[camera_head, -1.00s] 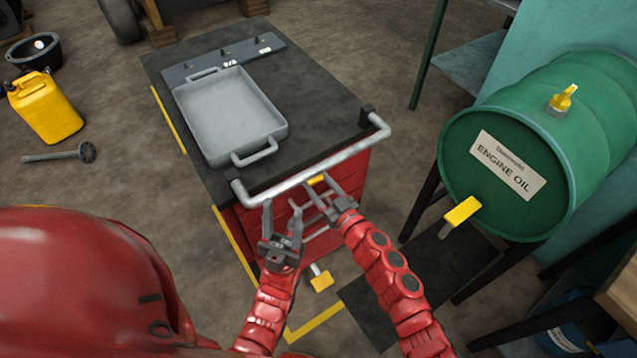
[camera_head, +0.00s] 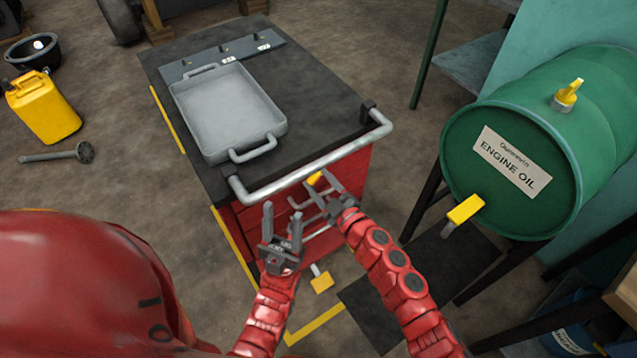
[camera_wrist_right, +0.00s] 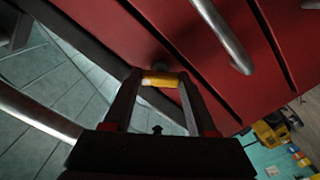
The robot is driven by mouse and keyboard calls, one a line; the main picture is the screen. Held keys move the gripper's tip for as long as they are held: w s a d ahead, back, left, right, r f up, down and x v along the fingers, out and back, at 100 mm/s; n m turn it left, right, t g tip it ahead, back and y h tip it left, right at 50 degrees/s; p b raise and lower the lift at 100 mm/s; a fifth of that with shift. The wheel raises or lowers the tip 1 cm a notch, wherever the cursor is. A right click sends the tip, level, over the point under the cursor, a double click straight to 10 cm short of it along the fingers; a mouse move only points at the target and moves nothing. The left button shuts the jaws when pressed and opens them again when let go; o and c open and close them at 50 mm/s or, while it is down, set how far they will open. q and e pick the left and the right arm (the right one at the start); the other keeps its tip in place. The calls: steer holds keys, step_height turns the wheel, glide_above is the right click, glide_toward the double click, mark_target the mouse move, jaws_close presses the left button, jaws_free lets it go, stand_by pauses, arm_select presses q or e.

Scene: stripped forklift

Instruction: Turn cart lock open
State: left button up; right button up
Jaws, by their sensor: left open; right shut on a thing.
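The red cart (camera_head: 345,178) with a black top stands in the middle of the head view. Its yellow-tipped lock (camera_head: 314,178) is on the front face, under the push bar. In the right wrist view the yellow lock piece (camera_wrist_right: 160,79) sits between the fingertips, against the red face. My right gripper (camera_head: 322,190) is shut on it, and the fingers partly hide it. My left gripper (camera_head: 282,213) is open and empty, left of the right one and just below the push bar.
The grey push bar (camera_head: 315,168) spans the cart's near edge, above both grippers. A grey tray (camera_head: 225,112) lies on the cart top. A yellow foot pedal (camera_head: 321,281) is low beneath the cart.

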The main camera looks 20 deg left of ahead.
steer(key=n+b, duration=0.1)
steer(key=n, duration=0.1)
steer(key=n+b, duration=0.2)
steer(key=n, duration=0.1)
steer(key=shift+f+n, duration=0.2)
steer(key=shift+n, duration=0.1)
steer(key=shift+r+n+b, duration=0.15)
steer(key=shift+n+b, duration=1.15)
steer(key=shift+n, duration=0.9)
steer(key=o, duration=1.4)
steer(key=shift+c, duration=0.2)
steer(key=shift+d, duration=0.1)
steer(key=v, duration=1.7)
steer(key=shift+b, duration=0.3)
steer(key=shift+s+d, duration=0.1)
steer(key=shift+s, duration=0.05)
